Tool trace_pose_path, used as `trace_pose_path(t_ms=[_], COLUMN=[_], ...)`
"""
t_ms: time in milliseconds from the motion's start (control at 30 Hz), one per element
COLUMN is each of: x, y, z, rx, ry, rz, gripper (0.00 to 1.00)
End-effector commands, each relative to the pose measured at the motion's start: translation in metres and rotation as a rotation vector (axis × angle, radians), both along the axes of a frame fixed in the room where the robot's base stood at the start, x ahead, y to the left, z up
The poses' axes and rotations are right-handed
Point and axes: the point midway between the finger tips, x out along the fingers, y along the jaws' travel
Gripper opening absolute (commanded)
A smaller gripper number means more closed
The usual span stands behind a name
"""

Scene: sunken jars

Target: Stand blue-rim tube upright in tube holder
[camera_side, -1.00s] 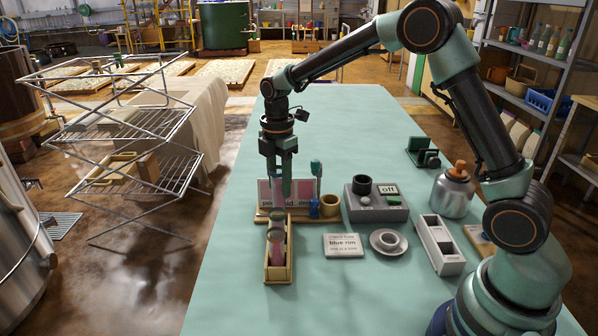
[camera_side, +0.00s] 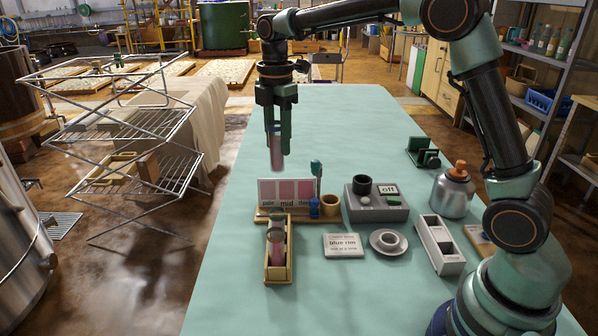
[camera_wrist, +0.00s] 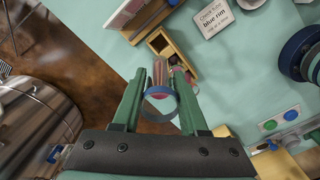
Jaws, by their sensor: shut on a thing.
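My gripper (camera_side: 274,140) is shut on the blue-rim tube (camera_side: 276,155), which hangs upright with pink content, well above the table. In the wrist view the tube's blue rim (camera_wrist: 158,92) shows between the fingers of my gripper (camera_wrist: 158,80). A wooden rack (camera_side: 278,279) stands below and nearer the camera, with other tubes (camera_side: 276,243) in it; it also shows in the wrist view (camera_wrist: 183,56). I cannot tell for sure which item is the tube holder; a small tan cup (camera_side: 329,206) stands on the wooden board by the colour card.
A colour card with pink patches (camera_side: 286,191) stands behind the rack. A "blue rim" sign (camera_side: 343,245), a grey device marked "off" (camera_side: 376,208), a round dish (camera_side: 388,242), a white two-slot box (camera_side: 440,246) and a bottle (camera_side: 453,193) stand to the right. The far table is clear.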

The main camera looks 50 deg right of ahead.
Motion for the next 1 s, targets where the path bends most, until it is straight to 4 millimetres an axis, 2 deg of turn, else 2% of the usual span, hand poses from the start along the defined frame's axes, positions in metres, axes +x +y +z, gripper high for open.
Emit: trace_pose_path(t_ms=[467, 667, 1000], x=[0.001, 0.001, 0.0], y=[0.0, 0.0, 0.0], z=[0.026, 0.051, 0.076], rx=[0.0, 0.0, 0.0], ry=[-0.002, -0.005, -0.002], rz=[0.0, 0.0, 0.0], gripper=[0.0, 0.0, 0.0])
